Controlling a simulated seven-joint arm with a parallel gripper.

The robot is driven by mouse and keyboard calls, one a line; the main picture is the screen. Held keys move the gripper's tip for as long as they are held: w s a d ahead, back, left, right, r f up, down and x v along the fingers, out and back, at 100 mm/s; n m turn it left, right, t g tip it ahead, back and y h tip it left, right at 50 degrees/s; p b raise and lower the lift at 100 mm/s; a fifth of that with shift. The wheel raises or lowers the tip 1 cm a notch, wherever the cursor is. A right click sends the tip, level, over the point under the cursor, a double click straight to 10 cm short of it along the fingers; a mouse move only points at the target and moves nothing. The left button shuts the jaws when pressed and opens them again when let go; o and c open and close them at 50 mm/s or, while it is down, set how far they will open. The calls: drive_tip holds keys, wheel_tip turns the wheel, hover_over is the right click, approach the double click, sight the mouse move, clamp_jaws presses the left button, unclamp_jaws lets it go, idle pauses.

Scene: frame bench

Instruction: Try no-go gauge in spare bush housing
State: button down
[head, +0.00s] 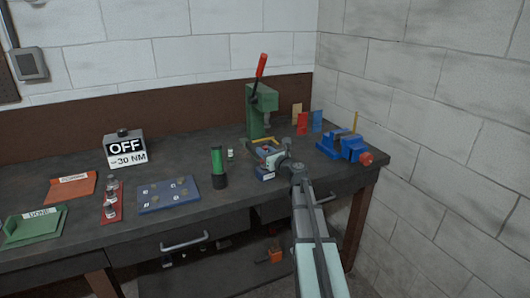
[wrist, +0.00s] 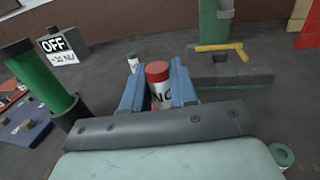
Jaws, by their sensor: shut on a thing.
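The no-go gauge (wrist: 158,82), a white cylinder with a red cap and dark lettering that reads "NO", stands upright between the blue fingers of my gripper (wrist: 158,92) in the wrist view. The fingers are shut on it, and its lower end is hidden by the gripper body. In the head view my gripper (head: 268,160) is over the bench just in front of the green press. I cannot tell for sure which thing is the spare bush housing. A round teal-rimmed piece with an opening (wrist: 282,155) shows at the wrist view's lower right.
The green press (head: 262,108) with a grey base and yellow bar stands behind. A green-topped cylinder (head: 218,167) and a small white green-capped piece (wrist: 133,63) are to the left. A blue tray (head: 150,207) lies farther left; a blue vise (head: 345,145) stands right.

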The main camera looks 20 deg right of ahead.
drive_tip(key=shift+f, duration=0.45)
idle(1.2)
drive_tip(key=shift+r, duration=0.1)
drive_tip(key=shift+r, duration=3.45)
